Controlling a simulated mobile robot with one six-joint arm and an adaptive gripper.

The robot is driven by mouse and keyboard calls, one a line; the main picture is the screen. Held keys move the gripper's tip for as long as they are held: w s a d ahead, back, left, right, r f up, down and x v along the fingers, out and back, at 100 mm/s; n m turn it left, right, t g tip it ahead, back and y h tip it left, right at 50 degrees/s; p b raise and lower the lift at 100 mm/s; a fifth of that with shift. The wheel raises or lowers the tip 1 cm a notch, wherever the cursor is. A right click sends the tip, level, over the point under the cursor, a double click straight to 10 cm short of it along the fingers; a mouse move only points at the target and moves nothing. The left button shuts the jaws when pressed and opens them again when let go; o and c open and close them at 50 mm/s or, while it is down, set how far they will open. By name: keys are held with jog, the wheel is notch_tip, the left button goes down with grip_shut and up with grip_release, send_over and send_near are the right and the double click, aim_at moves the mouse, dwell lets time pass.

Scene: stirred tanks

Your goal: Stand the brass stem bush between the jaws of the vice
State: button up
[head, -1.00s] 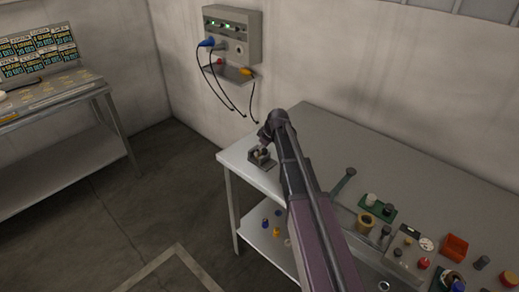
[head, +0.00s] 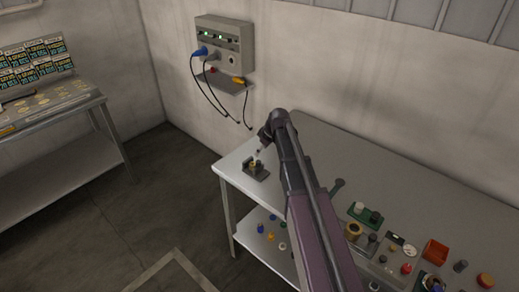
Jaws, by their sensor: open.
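The small dark vice (head: 257,174) sits on the near left corner of the grey bench. A small yellow brass bush (head: 255,163) shows between its jaws. It looks roughly upright, though it is too small to be sure of its tilt. My gripper (head: 258,154) is just above the bush, pointing down, open and seemingly clear of it. The fingertips are tiny in this view, so the exact gap cannot be told.
The bench (head: 345,150) is clear behind my arm. To the right are a green tray (head: 365,214), an orange-red bin (head: 435,252) and several small parts. A wall control box (head: 224,45) with hanging cables is behind the vice. Coloured parts lie on the lower shelf.

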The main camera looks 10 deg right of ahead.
jog(key=shift+s+d+r, duration=0.1)
jog(key=shift+r, duration=0.25)
dwell(0.5)
jog(key=s+a+f+m+g+h, duration=0.1)
jog(key=s+a+m+g+h, duration=0.2)
jog(key=s, duration=2.2)
jog(key=m, duration=0.5)
jog(key=shift+s+a+f+m, duration=0.2)
jog(key=shift+s+m, duration=0.1)
